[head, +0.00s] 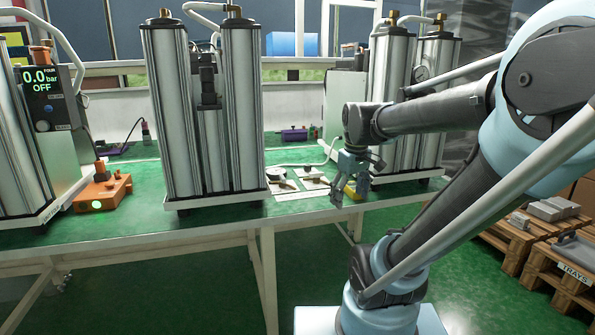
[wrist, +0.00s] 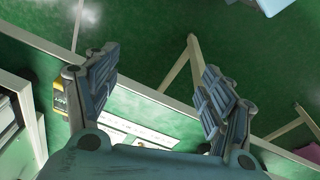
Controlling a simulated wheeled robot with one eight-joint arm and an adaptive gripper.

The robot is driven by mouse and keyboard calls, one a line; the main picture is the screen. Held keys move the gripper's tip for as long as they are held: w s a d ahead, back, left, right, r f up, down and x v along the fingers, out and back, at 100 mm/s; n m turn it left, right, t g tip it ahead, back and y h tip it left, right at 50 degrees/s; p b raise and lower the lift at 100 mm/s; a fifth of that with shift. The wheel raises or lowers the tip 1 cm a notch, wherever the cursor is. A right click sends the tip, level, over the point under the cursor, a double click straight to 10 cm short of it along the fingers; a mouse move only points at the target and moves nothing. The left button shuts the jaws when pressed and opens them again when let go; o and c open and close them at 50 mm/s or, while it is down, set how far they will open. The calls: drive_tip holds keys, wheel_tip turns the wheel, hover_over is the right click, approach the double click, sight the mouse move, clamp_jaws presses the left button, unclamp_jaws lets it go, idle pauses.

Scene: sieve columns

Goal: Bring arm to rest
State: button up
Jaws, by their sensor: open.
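My gripper (head: 350,192) hangs from the end of my arm at the front edge of the green-topped bench (head: 120,235), right of the middle column unit. It points down with its fingers apart and nothing between them. In the wrist view the open gripper (wrist: 150,95) shows two spread finger pads above the bench edge and the green floor. A white marked strip (wrist: 135,128) lies on the bench below the fingers. A yellow item (head: 350,191) lies just behind the gripper, partly hidden by it.
Twin metal column units stand at the left, the middle (head: 183,120) and the right (head: 387,90). An orange box (head: 103,192) with a green light sits between the left two. Wooden pallets (head: 543,262) stand on the floor at right. The floor before the bench is clear.

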drive_tip(key=s+d+f+m, duration=0.3)
drive_tip(key=s+f+m, duration=0.3)
drive_tip(key=s+f, duration=0.4)
drive_tip(key=shift+s+d+f+t, duration=0.15)
drive_tip(key=shift+s+f+t, duration=0.05)
drive_tip(key=shift+f+t, duration=0.1)
drive_tip(key=shift+w+f, duration=0.15)
drive_tip(key=shift+w, duration=0.3)
